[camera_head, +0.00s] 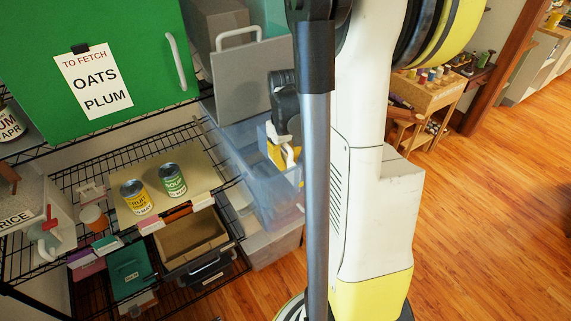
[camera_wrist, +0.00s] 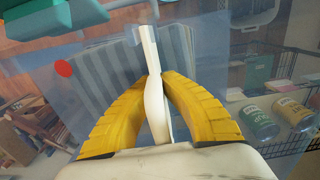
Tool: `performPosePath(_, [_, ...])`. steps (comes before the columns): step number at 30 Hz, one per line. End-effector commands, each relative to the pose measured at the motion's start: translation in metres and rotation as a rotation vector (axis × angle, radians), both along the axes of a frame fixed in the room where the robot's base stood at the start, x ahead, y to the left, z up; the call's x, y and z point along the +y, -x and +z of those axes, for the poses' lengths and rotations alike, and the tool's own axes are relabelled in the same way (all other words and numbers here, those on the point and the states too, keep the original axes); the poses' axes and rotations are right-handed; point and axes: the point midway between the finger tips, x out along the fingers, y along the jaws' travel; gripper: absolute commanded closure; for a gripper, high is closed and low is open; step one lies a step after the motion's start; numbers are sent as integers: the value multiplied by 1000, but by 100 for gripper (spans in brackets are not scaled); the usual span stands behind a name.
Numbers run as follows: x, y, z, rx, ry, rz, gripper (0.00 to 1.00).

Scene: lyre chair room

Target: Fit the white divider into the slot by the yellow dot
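My gripper (camera_wrist: 156,80) has its yellow fingers closed around a narrow white piece, seen nearly edge-on, which I take for the white divider (camera_wrist: 149,45). It rises between the fingers and past their tips. In the head view, my gripper (camera_head: 283,155) is at the clear bluish bin (camera_head: 232,165), partly hidden behind my arm. Grey ridged strips (camera_wrist: 180,45) lie beyond the fingers in the wrist view; I cannot tell whether the divider touches them. A red dot (camera_wrist: 63,68) shows on the left. I cannot make out a yellow dot or its slot.
A grey panel with a white handle (camera_head: 245,85) stands behind the bin. A green box (camera_head: 120,50) sits on the upper left rack. Two cans, yellow (camera_head: 136,197) and green (camera_head: 172,181), stand on the lower rack near an open box (camera_head: 190,240). Wood floor is clear at right.

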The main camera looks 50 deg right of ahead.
Motion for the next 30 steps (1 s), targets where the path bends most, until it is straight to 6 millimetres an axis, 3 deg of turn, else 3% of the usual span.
performPosePath(3, [0,0,0,0,0,0,100])
performPosePath(6, [0,0,0,0,0,0,69])
performPosePath(17, [0,0,4,0,0,0,69])
performPosePath(20, [0,0,16,0,0,0,69])
performPosePath(30, [0,0,90,0,0,0,69])
